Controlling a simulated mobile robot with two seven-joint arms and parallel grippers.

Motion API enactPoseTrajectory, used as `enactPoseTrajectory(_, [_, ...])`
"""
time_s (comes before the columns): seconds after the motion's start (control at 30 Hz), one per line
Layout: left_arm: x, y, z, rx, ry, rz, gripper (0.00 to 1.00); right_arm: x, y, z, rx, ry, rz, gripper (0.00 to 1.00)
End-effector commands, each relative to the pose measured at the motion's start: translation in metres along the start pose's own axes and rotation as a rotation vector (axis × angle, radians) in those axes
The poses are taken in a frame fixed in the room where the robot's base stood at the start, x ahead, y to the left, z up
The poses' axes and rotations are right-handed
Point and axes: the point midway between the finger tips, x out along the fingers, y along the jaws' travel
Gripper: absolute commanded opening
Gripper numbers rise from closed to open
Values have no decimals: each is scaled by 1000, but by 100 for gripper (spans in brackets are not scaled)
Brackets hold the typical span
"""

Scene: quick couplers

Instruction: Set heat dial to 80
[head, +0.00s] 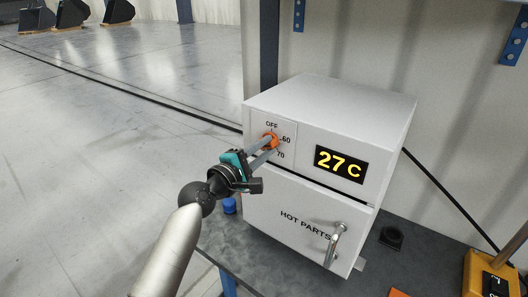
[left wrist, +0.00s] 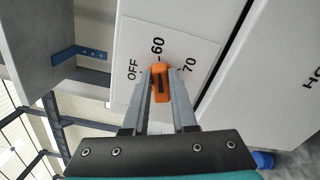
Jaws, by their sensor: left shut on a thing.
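The orange heat dial (head: 271,139) sits on the upper left of the white box's front (head: 284,197). My left gripper (head: 266,148) is shut on the dial, one finger on each side. In the left wrist view the dial (left wrist: 161,84) lies between the fingers of the gripper (left wrist: 160,80). Its upper end lies near the 60 mark; which end is the pointer is hard to tell. OFF, 60 and 70 show around the dial; no 80 mark is visible. The display (head: 341,164) reads 27 C. My right gripper is out of view.
The box stands on a dark bench (head: 300,270). Its door, marked HOT PARTS, is shut, with a metal handle (head: 335,245). A blue object (head: 229,206) sits by the box's left side. A yellow device (head: 488,272) stands at the lower right.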

Motion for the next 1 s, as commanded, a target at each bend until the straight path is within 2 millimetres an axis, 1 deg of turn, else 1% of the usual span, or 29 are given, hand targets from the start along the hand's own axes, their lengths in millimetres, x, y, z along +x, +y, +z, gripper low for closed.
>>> enactPoseTrajectory(0.03, [0, -4, -1, 46, 0, -2, 0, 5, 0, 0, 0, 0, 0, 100])
enactPoseTrajectory(0.2, [0, -6, -2, 207, 0, -2, 0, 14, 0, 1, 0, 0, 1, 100])
enactPoseTrajectory(1.0, [0, -14, -8, 968, 0, -3, 0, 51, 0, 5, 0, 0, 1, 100])
